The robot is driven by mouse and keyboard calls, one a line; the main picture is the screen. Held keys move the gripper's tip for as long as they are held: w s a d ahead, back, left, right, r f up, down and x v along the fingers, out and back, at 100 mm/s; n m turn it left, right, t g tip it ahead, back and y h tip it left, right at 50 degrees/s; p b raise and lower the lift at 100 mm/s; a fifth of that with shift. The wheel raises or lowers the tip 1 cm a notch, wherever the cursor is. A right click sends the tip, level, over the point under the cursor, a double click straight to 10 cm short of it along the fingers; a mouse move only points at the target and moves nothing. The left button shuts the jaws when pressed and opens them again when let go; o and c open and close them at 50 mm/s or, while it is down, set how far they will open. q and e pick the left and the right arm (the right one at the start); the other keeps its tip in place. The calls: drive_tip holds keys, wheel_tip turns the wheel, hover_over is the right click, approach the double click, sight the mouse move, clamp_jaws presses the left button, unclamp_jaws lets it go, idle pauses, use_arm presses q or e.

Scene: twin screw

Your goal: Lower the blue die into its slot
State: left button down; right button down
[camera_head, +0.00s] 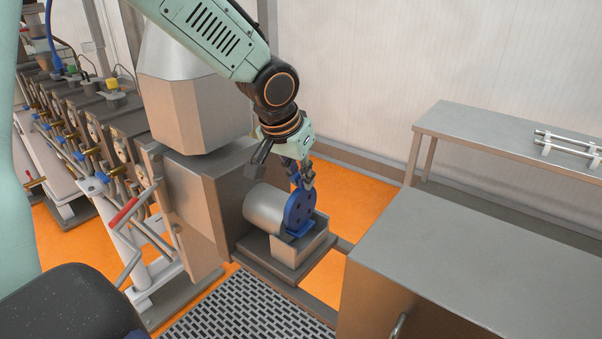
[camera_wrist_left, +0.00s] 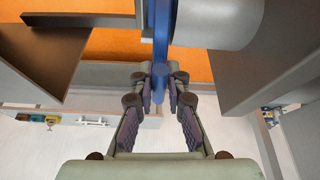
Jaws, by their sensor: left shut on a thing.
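The blue die (camera_head: 299,212) is a round plate with holes and a narrow tab on top. It stands upright at the open end of the grey cylinder (camera_head: 264,208), above the metal holder with the slot (camera_head: 293,247). My left gripper (camera_head: 302,178) is above the die, shut on its top tab. In the left wrist view the die (camera_wrist_left: 160,45) shows edge-on as a thin blue strip, with its end between the fingertips of the gripper (camera_wrist_left: 160,79). The cylinder (camera_wrist_left: 215,20) is right beside it. The slot's inside is hidden, so I cannot tell how deep the die sits. My right gripper is not in view.
A steel cabinet (camera_head: 480,260) stands at the front right. A steel table (camera_head: 490,130) with metal rods on a rack (camera_head: 568,143) is behind it. The machine's long body (camera_head: 110,130) runs along the left, with a red-handled crank (camera_head: 124,212). A dark grate (camera_head: 245,312) lies in front.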

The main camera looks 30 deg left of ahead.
sight(298, 189)
use_arm(q)
drive_tip(key=shift+w+a+f+b, duration=0.1)
drive_tip(key=shift+w+f+b, duration=0.05)
drive_tip(key=shift+f+b, duration=0.9)
drive_tip(key=shift+f, duration=0.35)
drive_tip(key=shift+f+b, duration=0.4)
drive_tip(key=shift+f, duration=0.1)
drive_tip(key=shift+f+b, duration=0.55)
drive_tip(key=c, duration=1.3)
unclamp_jaws()
drive_tip(key=shift+o, duration=0.2)
drive_tip(key=shift+f, duration=0.1)
wheel_tip(298, 189, up, 10)
drive_tip(key=shift+r, duration=0.1)
